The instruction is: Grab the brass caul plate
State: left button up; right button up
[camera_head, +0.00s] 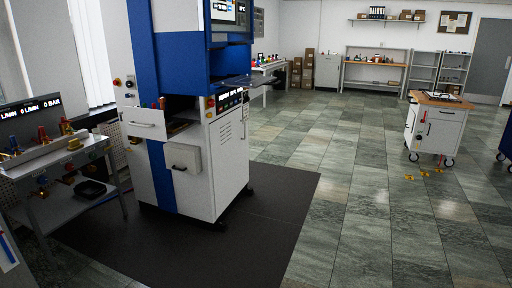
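I cannot pick out a brass caul plate for sure in the head view. A blue and white press (190,110) stands left of the middle, with a dark flat shelf or platen (245,81) sticking out on its right side. A white cart with a wooden top (436,122) stands at the right. Small dark and pale flat items (440,96) lie on its top, too small to tell apart. Neither of my grippers is in view.
A grey bench (62,150) with brass-coloured fittings and a black tray (90,189) stands at the left. A dark mat (265,215) lies around the press. Yellow marks (424,173) are on the floor near the cart. The tiled floor between press and cart is clear.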

aim_at(178, 126)
jog(key=i, duration=1.5)
jog(key=i+l+u, duration=0.15)
jog(key=i, duration=0.6)
jog(key=i+l+u, duration=0.1)
jog(key=i, duration=0.65)
jog(key=i+l+u, duration=0.25)
jog(key=i, duration=0.15)
jog(key=i+l+u, duration=0.1)
jog(key=i+u, duration=0.2)
jog(key=i, duration=0.1)
